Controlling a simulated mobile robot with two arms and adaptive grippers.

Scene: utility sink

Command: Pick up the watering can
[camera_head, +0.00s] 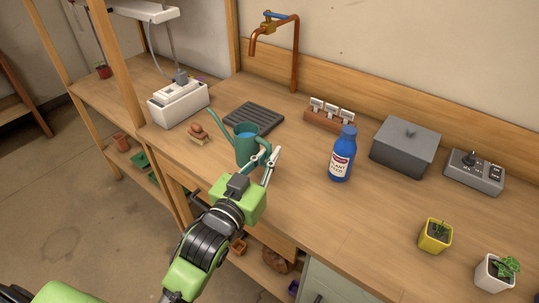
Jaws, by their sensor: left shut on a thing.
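The teal watering can (246,150) is upright at the front part of the wooden bench, in front of the dark slatted drain. Its long spout points to the back left. My left gripper (269,154) reaches up from below and is shut on the watering can at its right side, where the handle is. The fingers partly hide the handle. I cannot tell whether the can's base touches the bench. My right gripper is not in view.
The slatted drain (254,117) lies below a copper tap (295,55). A blue plant food bottle (342,155) stands to the right. Brown items (197,134) lie to the left. A grey box (404,147) and a yellow pot (435,236) are farther right. The bench between can and bottle is clear.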

